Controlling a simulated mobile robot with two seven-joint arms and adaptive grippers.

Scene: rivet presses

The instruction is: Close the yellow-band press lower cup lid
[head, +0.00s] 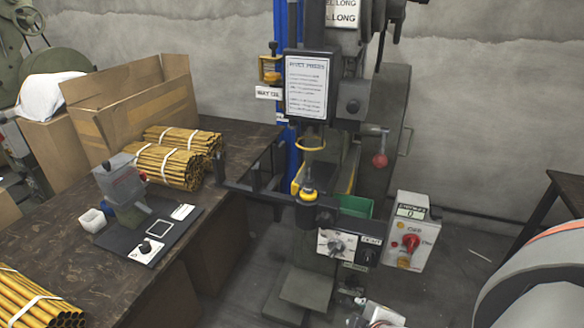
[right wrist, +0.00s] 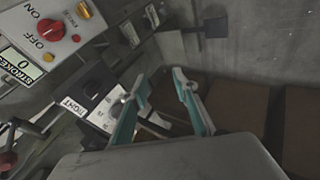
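The yellow-band press (head: 345,150) stands in the middle of the head view. Its lower cup (head: 307,212) is a dark cylinder with a yellow band near the top, at the end of a dark horizontal arm. A thin yellow curved piece stands up at the cup's left edge; I cannot tell whether it is the lid. A second yellow ring (head: 310,142) sits above the cup. My right gripper (head: 368,308) is low at the bottom of the head view, below and right of the cup. In the right wrist view its teal fingers (right wrist: 156,97) are apart with nothing between them. My left gripper is not in view.
A control box (head: 410,240) with a red knob stands right of the press. A dial panel (head: 348,245) sits just above my right gripper. The table (head: 75,215) at left holds yellow tube bundles (head: 170,165), a cardboard box (head: 130,110) and a small grey device (head: 122,185).

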